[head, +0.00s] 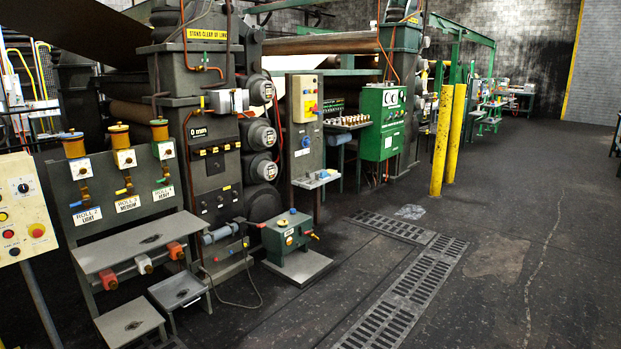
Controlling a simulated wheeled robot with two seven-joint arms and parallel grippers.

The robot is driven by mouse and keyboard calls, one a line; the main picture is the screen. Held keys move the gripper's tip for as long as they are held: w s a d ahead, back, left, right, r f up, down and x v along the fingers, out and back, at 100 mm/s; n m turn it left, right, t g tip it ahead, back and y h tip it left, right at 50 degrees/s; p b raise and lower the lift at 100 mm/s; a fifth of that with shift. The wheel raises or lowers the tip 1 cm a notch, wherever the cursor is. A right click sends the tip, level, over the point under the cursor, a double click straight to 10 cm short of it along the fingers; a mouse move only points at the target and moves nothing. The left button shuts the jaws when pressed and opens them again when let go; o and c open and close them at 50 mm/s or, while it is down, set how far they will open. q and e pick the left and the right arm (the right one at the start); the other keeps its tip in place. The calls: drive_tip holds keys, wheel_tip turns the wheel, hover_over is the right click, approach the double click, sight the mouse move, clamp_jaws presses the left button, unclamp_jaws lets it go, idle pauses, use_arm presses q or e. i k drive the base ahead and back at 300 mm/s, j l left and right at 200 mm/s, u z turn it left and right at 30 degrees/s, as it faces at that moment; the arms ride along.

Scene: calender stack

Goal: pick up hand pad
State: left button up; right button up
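I cannot pick out a hand pad with certainty. A small grey shelf (316,180) on the grey control post holds small items too small to identify. A small green box (287,236) with blue, yellow and red knobs stands on a low grey stand in the middle. Neither of my grippers shows in the head view.
A grey oil stand (130,245) with several orange-topped reservoirs and grey steps is at the left. The calender frame (205,130) rises behind it. Yellow bollards (448,140) and a green cabinet (383,122) stand farther back. The dark floor (510,250) at the right is clear.

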sight(323, 176)
drive_tip(key=i+z, duration=0.1)
drive_tip(key=i, duration=0.65)
drive_tip(key=i+j+z, duration=0.1)
drive_tip(key=i, duration=0.7)
drive_tip(key=i+z, duration=0.4)
drive_tip(key=i, duration=0.4)
drive_tip(key=i+j+z, duration=0.2)
drive_tip(key=i+z, duration=0.2)
drive_tip(key=i, duration=0.35)
drive_tip(key=i+l, duration=0.1)
drive_tip(key=i, duration=0.6)
drive_tip(key=i+u, duration=0.1)
drive_tip(key=i, duration=0.65)
drive_tip(key=i+j+u, duration=0.1)
drive_tip(key=i+u, duration=0.5)
drive_tip(key=u, duration=0.15)
drive_tip(key=i+u, duration=0.4)
drive_tip(key=i+l+u, duration=0.2)
drive_tip(key=u, duration=0.15)
drive_tip(key=i+l+u, duration=0.1)
drive_tip(key=i+u, duration=0.3)
drive_tip(key=i+l+u, duration=0.2)
drive_tip(key=i+u, duration=0.25)
drive_tip(key=k, duration=0.1)
